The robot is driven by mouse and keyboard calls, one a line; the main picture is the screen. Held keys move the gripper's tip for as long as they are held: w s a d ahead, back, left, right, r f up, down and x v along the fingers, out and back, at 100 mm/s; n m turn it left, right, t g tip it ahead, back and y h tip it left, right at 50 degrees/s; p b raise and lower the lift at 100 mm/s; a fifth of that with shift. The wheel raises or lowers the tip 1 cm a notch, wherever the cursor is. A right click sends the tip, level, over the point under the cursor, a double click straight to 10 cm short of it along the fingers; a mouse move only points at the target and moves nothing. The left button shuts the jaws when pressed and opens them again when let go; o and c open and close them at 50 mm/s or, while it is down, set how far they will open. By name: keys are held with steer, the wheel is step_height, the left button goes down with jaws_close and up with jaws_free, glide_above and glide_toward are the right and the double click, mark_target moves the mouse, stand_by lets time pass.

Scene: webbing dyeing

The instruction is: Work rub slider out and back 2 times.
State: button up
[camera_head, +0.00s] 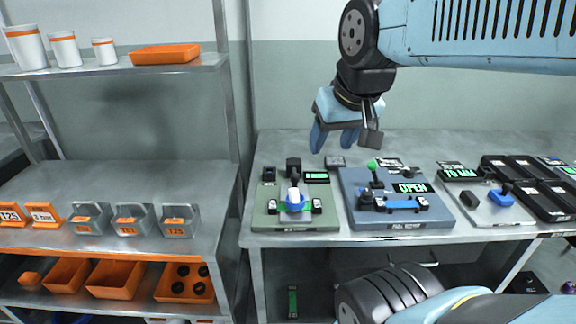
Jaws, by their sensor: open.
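My gripper (335,138) is open and empty, its blue fingers pointing down above the back of the metal table, clear of the devices. I cannot tell for sure which device is the rub slider. A grey plate (487,214) farther right carries a blue knob (502,195).
Several black units (545,200) stand at the table's right. A metal shelf (130,200) at left holds grey holders with orange labels, orange bins (115,278) and white cups (65,49). The table (277,150) is bare at the back left.

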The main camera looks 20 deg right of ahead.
steer(key=w+d+m+g+y, duration=0.25)
steer(key=w+g, duration=0.25)
steer(key=w, duration=0.8)
steer(key=m+g, duration=0.4)
glide_toward(295, 174)
steer(key=x, duration=0.8)
steer(key=shift+s+f, duration=0.1)
steer(key=shift+f, duration=0.25)
steer(key=shift+c, duration=0.2)
jaws_close()
